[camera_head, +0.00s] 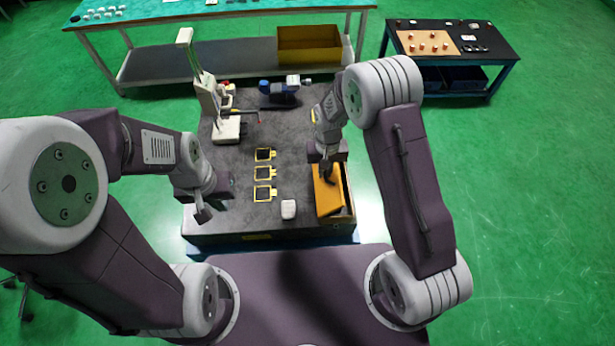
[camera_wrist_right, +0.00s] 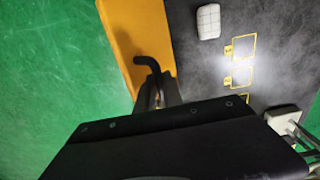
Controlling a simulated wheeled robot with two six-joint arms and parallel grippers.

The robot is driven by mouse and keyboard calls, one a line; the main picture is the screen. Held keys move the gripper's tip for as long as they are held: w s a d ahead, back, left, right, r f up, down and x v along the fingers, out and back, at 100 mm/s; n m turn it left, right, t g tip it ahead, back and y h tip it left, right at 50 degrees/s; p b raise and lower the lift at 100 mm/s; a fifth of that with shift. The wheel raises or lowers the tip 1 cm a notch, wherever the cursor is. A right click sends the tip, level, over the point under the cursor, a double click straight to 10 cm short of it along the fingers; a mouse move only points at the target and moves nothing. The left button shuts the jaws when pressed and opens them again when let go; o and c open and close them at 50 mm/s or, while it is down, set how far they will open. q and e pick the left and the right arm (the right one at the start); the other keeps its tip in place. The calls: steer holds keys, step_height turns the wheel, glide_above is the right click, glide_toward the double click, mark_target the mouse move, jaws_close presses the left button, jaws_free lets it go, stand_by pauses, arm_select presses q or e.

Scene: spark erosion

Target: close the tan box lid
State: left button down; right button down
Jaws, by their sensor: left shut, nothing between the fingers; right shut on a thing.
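The tan box (camera_head: 348,193) stands at the right edge of the dark work table. Its orange-tan lid (camera_head: 328,200) is tilted, with a dark gap showing along the box's right side. The lid fills the upper middle of the right wrist view (camera_wrist_right: 130,35). My right gripper (camera_head: 326,173) is over the lid's far part, shut on a dark hooked handle (camera_wrist_right: 148,64); the fingertips are partly hidden. My left gripper (camera_head: 203,214) is shut and empty near the table's left front edge, well away from the box.
A white block (camera_head: 288,209) lies left of the box. Several yellow frame outlines (camera_head: 263,173) mark the table's middle. A white stand (camera_head: 228,129) and a blue device (camera_head: 279,92) stand farther back. A side table (camera_head: 490,45) is at the back right.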

mark_target(337, 172)
steer(key=shift+d, duration=0.15)
steer(key=shift+d+f, duration=0.35)
steer(key=shift+d, duration=0.6)
steer(key=shift+f+b, duration=0.1)
steer(key=shift+b, duration=0.2)
steer(key=shift+d+f, duration=0.3)
steer(key=shift+d, duration=0.15)
steer(key=shift+d+f+b, duration=0.15)
steer(key=shift+d+b, duration=0.15)
steer(key=shift+d, duration=0.1)
